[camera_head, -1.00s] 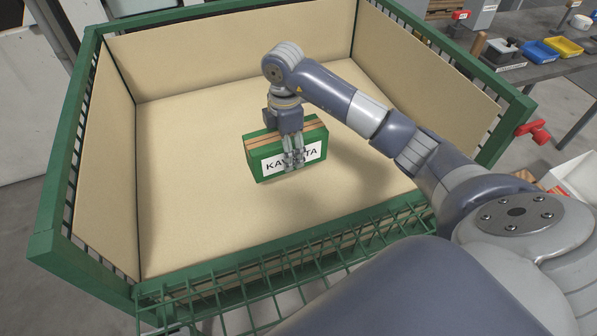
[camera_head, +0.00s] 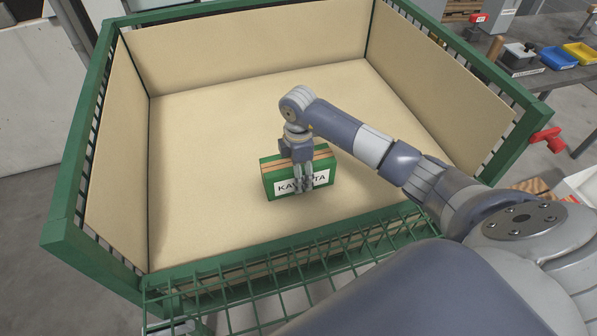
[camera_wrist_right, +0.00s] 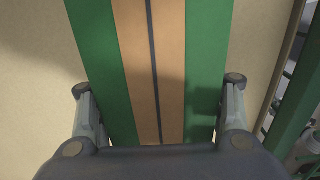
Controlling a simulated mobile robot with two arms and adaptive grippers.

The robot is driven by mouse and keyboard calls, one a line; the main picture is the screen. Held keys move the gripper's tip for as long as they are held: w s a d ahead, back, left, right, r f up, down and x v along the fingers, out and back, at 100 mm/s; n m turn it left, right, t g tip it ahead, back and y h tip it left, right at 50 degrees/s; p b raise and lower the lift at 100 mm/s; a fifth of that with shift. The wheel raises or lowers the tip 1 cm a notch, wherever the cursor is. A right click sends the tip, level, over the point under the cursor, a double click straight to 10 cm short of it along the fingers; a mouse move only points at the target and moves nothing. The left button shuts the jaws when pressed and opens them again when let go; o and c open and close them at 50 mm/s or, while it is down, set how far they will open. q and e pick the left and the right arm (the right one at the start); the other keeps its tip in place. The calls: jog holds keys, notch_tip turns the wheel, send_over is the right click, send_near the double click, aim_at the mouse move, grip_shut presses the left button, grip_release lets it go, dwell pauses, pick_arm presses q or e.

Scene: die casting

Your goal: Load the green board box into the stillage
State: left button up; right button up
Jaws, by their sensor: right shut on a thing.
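The green board box (camera_head: 275,185) has tan stripes on top and a white label on its front. It is upright inside the stillage (camera_head: 60,205), a green metal frame lined with tan board. My right gripper (camera_head: 304,188) is above the box with its fingers down over its sides. In the right wrist view the box top (camera_wrist_right: 205,60) fills the middle, with a gripper finger on each side. The right gripper is shut on the box. Whether the box touches the stillage floor, I cannot tell. My left gripper is not in view.
The stillage floor (camera_head: 200,150) around the box is bare. A green mesh panel (camera_head: 290,275) lies at the near side. A workbench with a blue bin (camera_head: 558,57) and a yellow bin (camera_head: 580,52) stands at the right. A red handle (camera_head: 548,138) sticks out by the right corner.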

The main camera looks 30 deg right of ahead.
jog(key=o, duration=1.9)
notch_tip(320, 180, up, 12)
jog(key=shift+r, duration=0.1)
